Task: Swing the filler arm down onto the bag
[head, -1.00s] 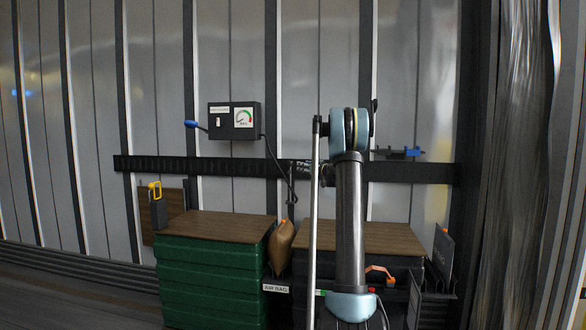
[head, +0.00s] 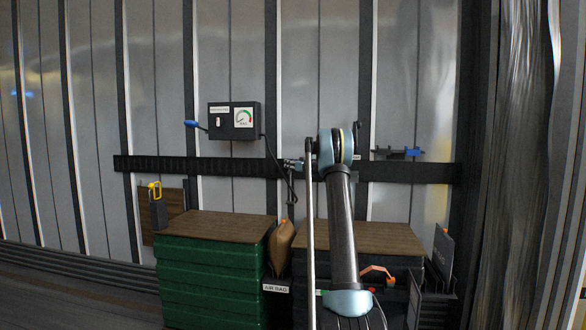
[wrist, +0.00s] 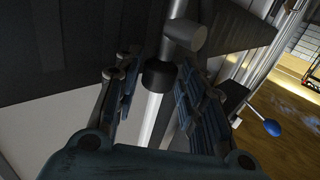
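The brown air bag (head: 281,248) hangs upright in the gap between the green and dark crates, above an AIR BAG label. The filler arm seems to be the pale rod with a black collar (wrist: 159,75) and a grey cylindrical end in the wrist view. In the head view it is small and partly hidden near the rail. My gripper (head: 290,163) is at the rail above the bag. In the wrist view its two fingers (wrist: 160,80) are apart, one on each side of the collar. Contact with the collar is not clear.
The gauge box (head: 234,121) is on the wall at upper left; its blue lever knob (wrist: 272,128) shows in the wrist view. A black cable hangs from it beside my gripper. The green crate (head: 212,275) and dark crate (head: 405,262) stand below the black rail (head: 200,165).

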